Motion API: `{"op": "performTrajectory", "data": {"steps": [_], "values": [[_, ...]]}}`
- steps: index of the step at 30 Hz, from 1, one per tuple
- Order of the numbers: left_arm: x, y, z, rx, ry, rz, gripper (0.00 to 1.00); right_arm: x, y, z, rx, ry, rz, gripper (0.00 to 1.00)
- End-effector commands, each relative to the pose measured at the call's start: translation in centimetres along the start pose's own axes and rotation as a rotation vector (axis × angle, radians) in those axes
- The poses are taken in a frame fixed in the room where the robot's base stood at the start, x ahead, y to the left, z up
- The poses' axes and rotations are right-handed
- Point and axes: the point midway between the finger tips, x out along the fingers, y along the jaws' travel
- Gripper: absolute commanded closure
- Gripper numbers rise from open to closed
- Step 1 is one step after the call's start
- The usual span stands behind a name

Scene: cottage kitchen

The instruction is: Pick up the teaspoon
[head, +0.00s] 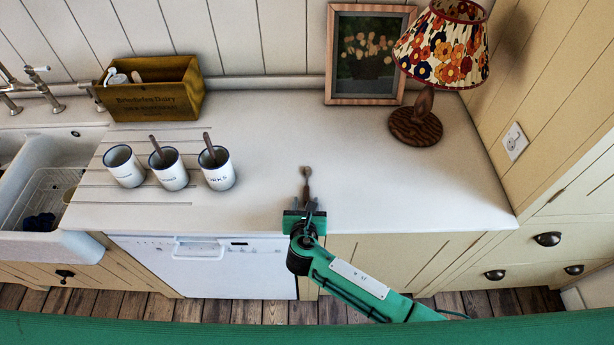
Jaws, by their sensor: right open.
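A small dark teaspoon (307,175) lies on the white countertop (350,140), its rounded end pointing toward the wall. My right gripper (305,200) reaches in over the counter's front edge, at the near end of the teaspoon. It is open, with its fingers apart near the handle. The gripper hides the near end of the handle, and I cannot tell whether the fingers touch it. My left gripper is not in view.
Several white enamel mugs, two with handles sticking out, stand left near the sink (42,190). A wooden box (155,95) is behind them. A framed picture (365,55) and a lamp (423,120) stand at the back right. The counter around the teaspoon is clear.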

Motion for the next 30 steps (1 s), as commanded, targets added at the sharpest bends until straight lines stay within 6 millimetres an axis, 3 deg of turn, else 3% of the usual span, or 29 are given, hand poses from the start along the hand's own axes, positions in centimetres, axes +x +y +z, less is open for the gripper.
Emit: {"op": "performTrajectory", "data": {"steps": [5,11,12,23,30], "values": [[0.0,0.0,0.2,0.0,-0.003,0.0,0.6,0.0,0.0,0.0,0.0,0.0,0.0,0.59],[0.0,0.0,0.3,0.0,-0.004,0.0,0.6,0.0,0.0,0.0,0.0,0.0,0.0,0.98],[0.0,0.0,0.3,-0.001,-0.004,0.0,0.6,0.0,0.0,0.0,0.0,0.0,0.0,1.0],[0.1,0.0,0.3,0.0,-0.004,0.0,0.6,-0.1,0.0,0.2,0.001,-0.001,0.0,1.0],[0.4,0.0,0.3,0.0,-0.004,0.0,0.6,-1.0,0.0,2.5,0.003,-0.003,0.001,1.0]]}}
